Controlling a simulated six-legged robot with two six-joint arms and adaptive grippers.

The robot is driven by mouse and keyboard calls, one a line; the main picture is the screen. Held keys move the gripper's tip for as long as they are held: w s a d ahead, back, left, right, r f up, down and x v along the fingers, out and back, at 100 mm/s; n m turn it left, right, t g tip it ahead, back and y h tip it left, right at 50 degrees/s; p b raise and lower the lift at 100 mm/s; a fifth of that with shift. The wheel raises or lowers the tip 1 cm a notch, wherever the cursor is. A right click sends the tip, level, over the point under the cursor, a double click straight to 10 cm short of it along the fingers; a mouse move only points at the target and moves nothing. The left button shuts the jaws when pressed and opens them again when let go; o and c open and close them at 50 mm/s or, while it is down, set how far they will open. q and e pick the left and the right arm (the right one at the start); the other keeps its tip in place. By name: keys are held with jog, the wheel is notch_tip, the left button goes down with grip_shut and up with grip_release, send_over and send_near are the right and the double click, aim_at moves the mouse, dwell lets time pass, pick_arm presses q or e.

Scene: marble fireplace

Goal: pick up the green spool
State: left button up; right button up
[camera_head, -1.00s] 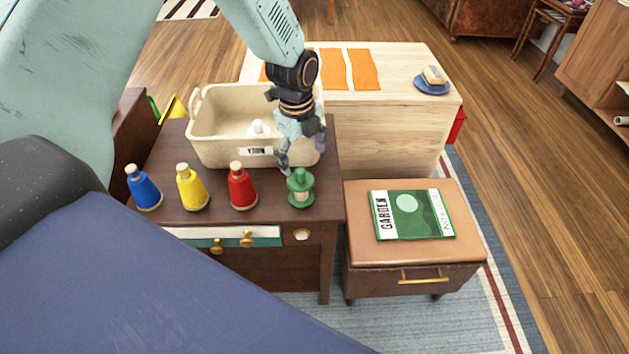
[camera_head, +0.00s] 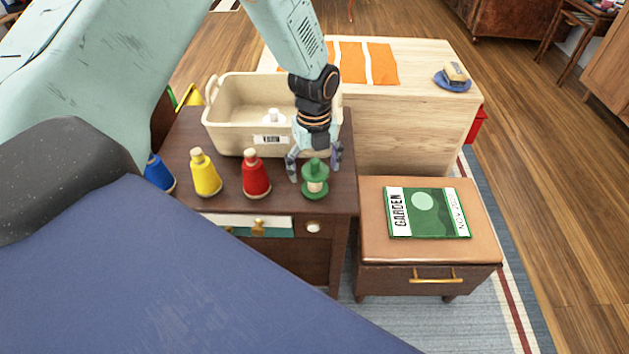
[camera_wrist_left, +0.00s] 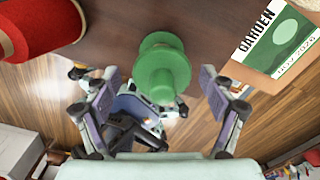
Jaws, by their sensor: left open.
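My right gripper is not in view.
A cream bin (camera_head: 225,112) is behind. A stool (camera_head: 375,248) holding a garden magazine (camera_head: 428,213) is to the right.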

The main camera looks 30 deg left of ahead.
pick_arm(q)
notch_tip(320, 180, down, 2)
jog(key=shift+w+f, duration=0.15)
jog(key=shift+f, duration=0.05)
jog(key=shift+d+r, duration=0.1)
jog(key=shift+c, duration=0.3)
jog(key=shift+c, duration=0.9)
jog(key=c, duration=1.1)
